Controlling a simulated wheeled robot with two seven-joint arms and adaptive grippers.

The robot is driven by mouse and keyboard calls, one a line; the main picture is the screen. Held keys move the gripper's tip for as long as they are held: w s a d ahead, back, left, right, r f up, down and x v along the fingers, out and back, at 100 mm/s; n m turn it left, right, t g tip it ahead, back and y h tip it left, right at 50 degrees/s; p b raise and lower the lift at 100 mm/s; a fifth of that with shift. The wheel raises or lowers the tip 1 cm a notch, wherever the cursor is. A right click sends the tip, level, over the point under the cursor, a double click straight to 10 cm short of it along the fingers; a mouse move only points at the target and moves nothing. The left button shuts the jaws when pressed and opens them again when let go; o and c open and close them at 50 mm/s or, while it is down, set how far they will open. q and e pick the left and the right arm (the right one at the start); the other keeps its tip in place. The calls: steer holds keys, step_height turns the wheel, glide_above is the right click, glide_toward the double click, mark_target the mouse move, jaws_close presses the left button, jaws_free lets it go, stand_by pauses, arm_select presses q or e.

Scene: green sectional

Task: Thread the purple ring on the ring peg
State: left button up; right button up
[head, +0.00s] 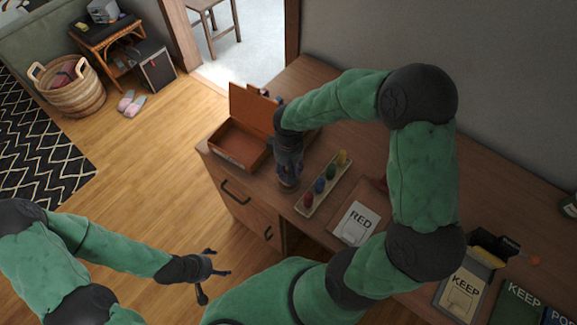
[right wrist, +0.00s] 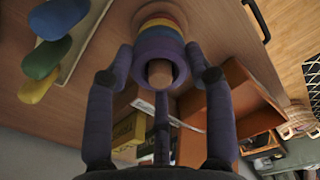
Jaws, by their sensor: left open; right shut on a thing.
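The purple ring (right wrist: 160,47) shows in the right wrist view between the two fingers of my right gripper (right wrist: 160,65), which is shut on it. The wooden tip of the ring peg (right wrist: 160,73) shows inside the ring's opening, so the ring is around the peg. Other coloured rings, with a yellow one (right wrist: 158,22) among them, are stacked on the peg beyond the purple ring. Whether the purple ring touches them I cannot tell. In the head view my right gripper (head: 289,174) points down at the desk and hides most of the peg. My left gripper (head: 215,276) is open and empty, off the desk's front.
An open orange-brown box (head: 238,147) stands left of the right gripper. A tray (head: 317,205) with several coloured pieces lies close on its right. A RED card (head: 356,222) and KEEP boxes (head: 461,293) lie further right. A basket (head: 72,92) stands on the floor.

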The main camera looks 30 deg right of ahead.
steer(key=o, duration=0.9)
steer(key=shift+o, duration=0.2)
steer(key=shift+r, duration=0.1)
step_height(320, 180, up, 12)
stand_by(0.5)
